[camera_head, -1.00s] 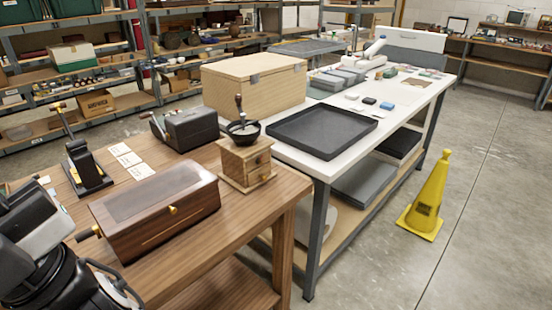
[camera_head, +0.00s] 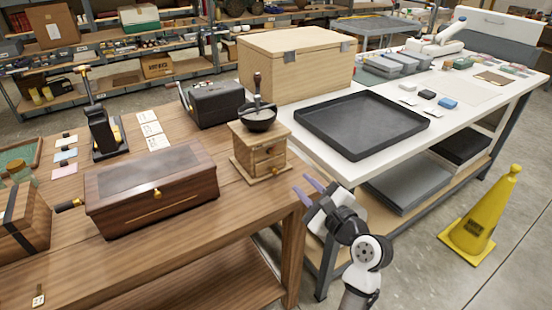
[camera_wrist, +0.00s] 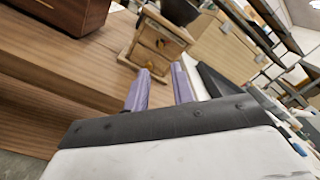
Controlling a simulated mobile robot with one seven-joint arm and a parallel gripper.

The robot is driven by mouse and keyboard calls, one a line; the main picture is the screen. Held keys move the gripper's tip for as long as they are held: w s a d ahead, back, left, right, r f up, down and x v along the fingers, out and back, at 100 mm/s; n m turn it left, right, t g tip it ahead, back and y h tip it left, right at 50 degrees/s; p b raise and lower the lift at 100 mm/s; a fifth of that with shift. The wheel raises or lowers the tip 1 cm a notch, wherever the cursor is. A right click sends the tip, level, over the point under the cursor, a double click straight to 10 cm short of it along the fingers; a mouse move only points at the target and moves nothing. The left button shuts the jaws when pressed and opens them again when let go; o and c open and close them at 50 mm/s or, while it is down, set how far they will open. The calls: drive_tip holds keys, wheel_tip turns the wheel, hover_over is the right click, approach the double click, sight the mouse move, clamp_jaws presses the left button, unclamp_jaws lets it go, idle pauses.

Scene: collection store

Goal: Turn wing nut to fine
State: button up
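A wooden coffee grinder (camera_head: 262,152) with two small drawers, a dark bowl and a crank handle stands upright at the right end of the wooden table. In the wrist view the drawer box of the grinder (camera_wrist: 158,42) shows beyond the fingers; its top is cut off. I cannot make out a wing nut in either view. My gripper (camera_head: 310,186) is beyond the table's right edge, to the right of and below the grinder, apart from it. In the wrist view the two purple fingers of my gripper (camera_wrist: 160,88) stand apart with nothing between them.
A long dark wooden box (camera_head: 150,190) sits left of the grinder, and a dark grey case (camera_head: 215,103) behind it. A white table (camera_head: 320,180) with a black tray (camera_head: 360,152) and a large wooden chest (camera_head: 292,65) stands close by. A yellow cone (camera_head: 485,215) is on the floor.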

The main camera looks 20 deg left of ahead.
sight(271, 154)
drive_tip(key=p+x, duration=0.2)
drive_tip(key=x, duration=1.1)
drive_tip(key=shift+a+p, duration=0.25)
drive_tip(key=shift+p, duration=0.15)
drive_tip(key=shift+c, duration=0.5)
clamp_jaws()
